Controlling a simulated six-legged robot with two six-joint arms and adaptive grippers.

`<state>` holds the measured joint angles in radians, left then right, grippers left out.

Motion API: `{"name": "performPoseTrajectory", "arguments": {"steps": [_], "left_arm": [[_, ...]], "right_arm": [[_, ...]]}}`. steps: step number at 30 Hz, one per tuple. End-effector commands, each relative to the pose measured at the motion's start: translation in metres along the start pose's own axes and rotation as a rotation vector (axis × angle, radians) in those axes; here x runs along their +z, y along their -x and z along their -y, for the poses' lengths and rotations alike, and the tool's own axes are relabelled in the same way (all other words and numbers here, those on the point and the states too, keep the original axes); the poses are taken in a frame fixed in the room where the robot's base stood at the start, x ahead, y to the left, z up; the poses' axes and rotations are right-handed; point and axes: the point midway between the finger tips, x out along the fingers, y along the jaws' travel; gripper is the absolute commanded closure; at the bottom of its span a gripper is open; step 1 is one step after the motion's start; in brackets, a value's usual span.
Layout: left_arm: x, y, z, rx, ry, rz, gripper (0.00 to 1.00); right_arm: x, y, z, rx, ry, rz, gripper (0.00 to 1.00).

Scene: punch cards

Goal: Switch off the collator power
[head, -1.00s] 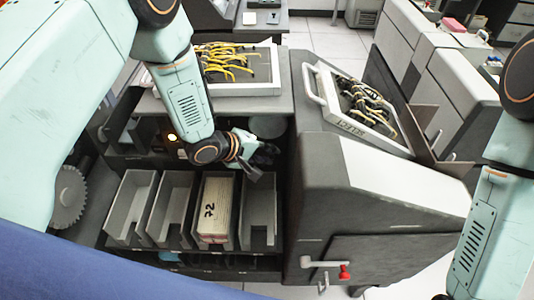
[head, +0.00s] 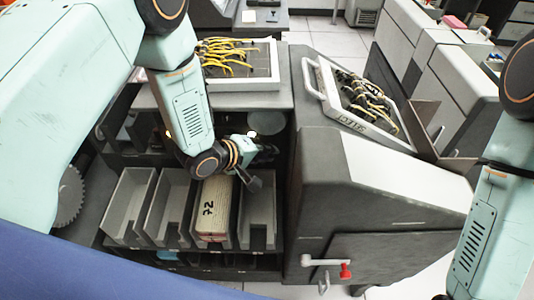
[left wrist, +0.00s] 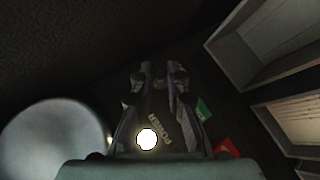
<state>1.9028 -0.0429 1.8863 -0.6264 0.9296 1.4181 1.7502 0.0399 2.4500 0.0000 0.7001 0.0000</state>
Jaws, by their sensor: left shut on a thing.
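My left gripper (head: 256,172) reaches into the dark recess of the collator (head: 314,175), above the row of grey bins. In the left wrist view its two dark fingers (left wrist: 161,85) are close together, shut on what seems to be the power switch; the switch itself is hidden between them. A POWER label (left wrist: 160,131) lies just below the fingers on the dark panel. A bright white round light (left wrist: 147,139) glows beside the label. A green tag (left wrist: 203,109) and a red tag (left wrist: 227,148) are to its right. My right gripper is out of view.
Grey bins (head: 128,205) stand below my left gripper; one holds a card stack (head: 213,207) marked 72. Wire-filled trays (head: 238,83) (head: 352,103) lie on top. A pale round disc (left wrist: 55,140) is beside the fingers.

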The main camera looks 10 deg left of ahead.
Motion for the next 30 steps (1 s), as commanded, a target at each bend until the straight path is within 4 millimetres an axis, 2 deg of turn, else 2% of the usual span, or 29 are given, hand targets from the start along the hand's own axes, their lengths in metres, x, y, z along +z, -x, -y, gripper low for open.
{"name": "performPoseTrajectory", "arguments": {"steps": [1, 18, 30], "left_arm": [[0.001, -0.003, 0.004, 0.024, -0.021, -0.024, 1.00], [0.006, -0.013, 0.022, 0.316, -0.335, -0.311, 1.00], [0.006, -0.017, 0.025, 0.436, -0.462, -0.429, 1.00]], "right_arm": [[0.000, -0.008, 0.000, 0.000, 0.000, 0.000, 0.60], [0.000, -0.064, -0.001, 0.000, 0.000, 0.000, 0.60], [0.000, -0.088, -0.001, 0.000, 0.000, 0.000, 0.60]]}}
